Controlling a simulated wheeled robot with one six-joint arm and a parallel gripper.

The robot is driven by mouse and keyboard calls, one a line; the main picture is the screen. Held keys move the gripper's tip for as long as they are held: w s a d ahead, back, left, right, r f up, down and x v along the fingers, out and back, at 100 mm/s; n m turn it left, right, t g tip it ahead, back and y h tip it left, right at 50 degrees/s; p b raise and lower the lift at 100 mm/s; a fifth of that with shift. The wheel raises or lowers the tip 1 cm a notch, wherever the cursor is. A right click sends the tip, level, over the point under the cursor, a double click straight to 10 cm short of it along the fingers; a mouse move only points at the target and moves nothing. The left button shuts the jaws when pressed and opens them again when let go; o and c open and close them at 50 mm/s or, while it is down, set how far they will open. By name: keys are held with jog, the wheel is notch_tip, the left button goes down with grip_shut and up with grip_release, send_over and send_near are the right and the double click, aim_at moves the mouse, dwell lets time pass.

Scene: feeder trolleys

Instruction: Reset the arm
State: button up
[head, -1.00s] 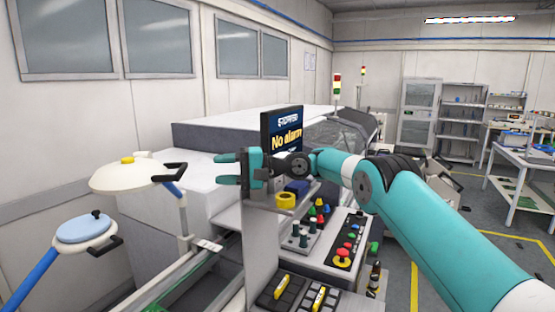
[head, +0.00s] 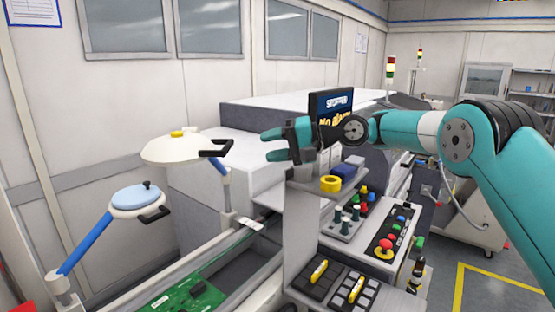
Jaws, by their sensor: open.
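My gripper (head: 272,145) is at the centre of the head view, at the end of my teal arm, which reaches in from the right. Its two teal fingers point left and stand apart with nothing between them. It is in front of the white machine and left of the dark monitor (head: 331,103). My wrist covers the lower part of the monitor's text.
Below is a control panel with a red knob (head: 385,244), a yellow tape roll (head: 331,183) and a blue box (head: 344,171). Left are a white lamp (head: 180,150) and a blue-topped lamp (head: 135,198). A green circuit board (head: 190,297) lies on the conveyor.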

jog(key=s+d+f+n+h+b, duration=0.2)
jog(key=s+d+f, duration=0.3)
jog(key=s, duration=0.8)
jog(key=s+d+f+n+g+h+b, duration=0.1)
jog(key=s+d+f+h+b, duration=0.3)
jog(key=s, duration=0.9)
jog(key=s+d+f+n+g+h+b, duration=0.1)
jog(key=s+d+f+n+h+b, duration=0.2)
jog(key=s, duration=1)
jog(key=d+f+h, duration=0.2)
jog(key=d+f, duration=0.2)
jog(key=f, duration=0.1)
jog(key=shift+s+f+n, duration=0.15)
jog(key=shift+s+n, duration=0.15)
jog(key=shift+s, duration=0.05)
